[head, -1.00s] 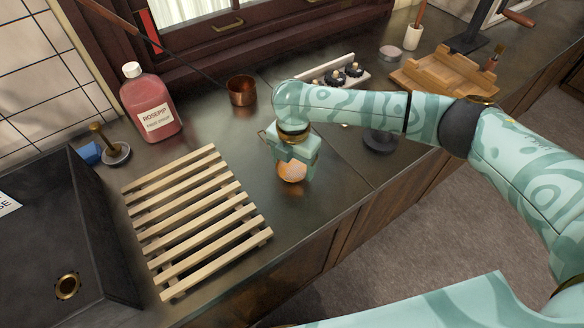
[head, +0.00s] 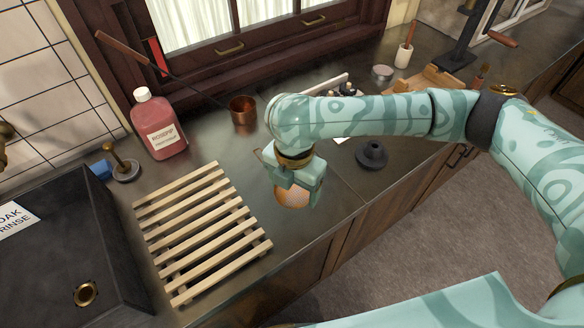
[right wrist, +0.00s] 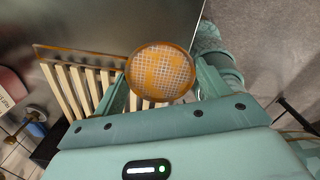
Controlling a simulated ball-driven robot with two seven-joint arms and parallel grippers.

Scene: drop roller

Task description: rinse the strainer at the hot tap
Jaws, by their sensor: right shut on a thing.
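My right gripper (head: 296,180) is shut on the strainer (head: 291,196) and holds it over the counter, to the right of the slatted rack. In the right wrist view the strainer (right wrist: 161,72) is a round mesh with a copper-coloured rim and orange residue across it, between my fingers (right wrist: 160,95). A brass fitting (head: 5,135), perhaps part of a tap, is cut off at the left edge above the dark sink (head: 62,235). No hot marking is readable. My left gripper is not in view.
The wooden slatted rack (head: 205,228) lies between sink and strainer. Behind it stand a brass-knobbed piece (head: 122,165), a pink bottle (head: 160,128) and a copper cup (head: 243,110). A dark funnel-like piece (head: 372,155) is right of the gripper. The sink looks empty.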

